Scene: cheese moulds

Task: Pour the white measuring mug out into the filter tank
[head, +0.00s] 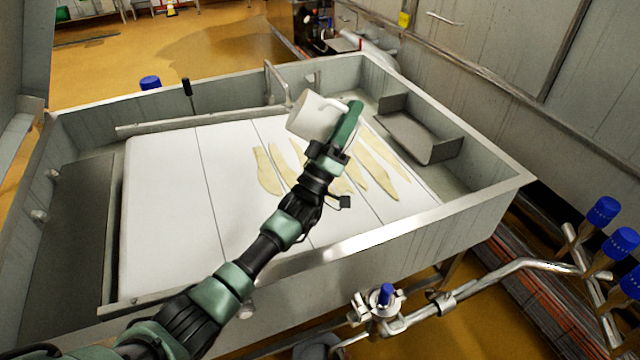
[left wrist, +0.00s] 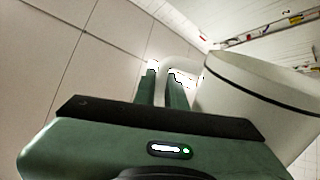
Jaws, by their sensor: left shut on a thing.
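The white measuring mug (head: 312,118) is held above the filter tank (head: 345,248), a large grey metal tank with a white bed inside. The mug is tilted in the head view. My left gripper (head: 348,108) is shut on the mug's handle. In the left wrist view the two fingers of my left gripper (left wrist: 165,88) close around the curved handle, and the mug (left wrist: 262,92) hangs to their right. The mug's inside is hidden, so I cannot tell what it holds. My right gripper is out of view.
Several pale yellowish strips (head: 268,172) lie on the white bed. A grey angled metal plate (head: 418,138) sits at the tank's right end. Pipes with blue-handled valves (head: 386,293) stand in front and at the right. A wall closes the far right side.

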